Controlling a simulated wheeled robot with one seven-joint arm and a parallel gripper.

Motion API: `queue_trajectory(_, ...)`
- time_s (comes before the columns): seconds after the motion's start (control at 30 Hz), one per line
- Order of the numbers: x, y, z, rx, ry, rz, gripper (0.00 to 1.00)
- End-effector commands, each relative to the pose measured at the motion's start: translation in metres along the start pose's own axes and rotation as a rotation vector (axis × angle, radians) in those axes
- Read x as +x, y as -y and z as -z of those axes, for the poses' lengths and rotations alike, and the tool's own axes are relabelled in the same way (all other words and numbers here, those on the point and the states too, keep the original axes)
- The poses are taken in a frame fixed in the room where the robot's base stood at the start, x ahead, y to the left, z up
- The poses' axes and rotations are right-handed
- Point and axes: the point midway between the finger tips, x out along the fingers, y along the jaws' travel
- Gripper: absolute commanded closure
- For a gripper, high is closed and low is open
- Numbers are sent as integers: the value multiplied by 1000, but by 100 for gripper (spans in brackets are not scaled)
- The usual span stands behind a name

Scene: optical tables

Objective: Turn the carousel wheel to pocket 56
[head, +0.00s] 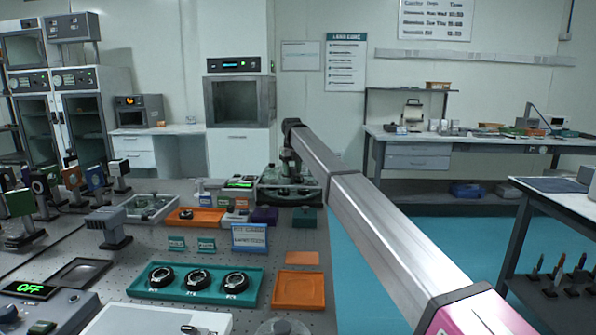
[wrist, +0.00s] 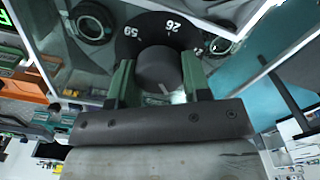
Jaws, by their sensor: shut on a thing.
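The carousel wheel (wrist: 150,24) is a black disc with white numbers in the wrist view. I read 59 at upper left and 26 at upper right; another number at the right edge is partly hidden. No 56 is readable. A round grey knob (wrist: 158,66) with a pale line stands at the wheel's middle. My gripper (wrist: 159,78) has its two green fingers on either side of the knob, shut on it. The lower part of the wheel is hidden behind the knob and gripper. In the head view, my arm reaches to a grey-green device (head: 290,190) at the table's far end.
A teal tray (head: 257,287) with several black ring mounts lies on the optical table nearby. Orange trays (head: 299,290) and a small sign (head: 250,237) sit around it. Optics mounts (head: 108,228) crowd the left side. Teal floor (head: 365,290) is open to the right.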

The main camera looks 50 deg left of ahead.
Motion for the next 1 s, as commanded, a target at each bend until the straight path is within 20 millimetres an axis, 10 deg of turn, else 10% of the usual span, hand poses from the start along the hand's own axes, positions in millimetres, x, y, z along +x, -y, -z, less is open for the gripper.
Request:
queue_trajectory(0.67, 0, -8, -6, 14, 3, 1, 99)
queue_trajectory(0.7, 0, -8, -6, 14, 3, 0, 43)
queue_trajectory(0.73, 0, -8, -6, 14, 3, 1, 33)
queue_trajectory(1.0, 0, -7, -5, 14, 1, 0, 31)
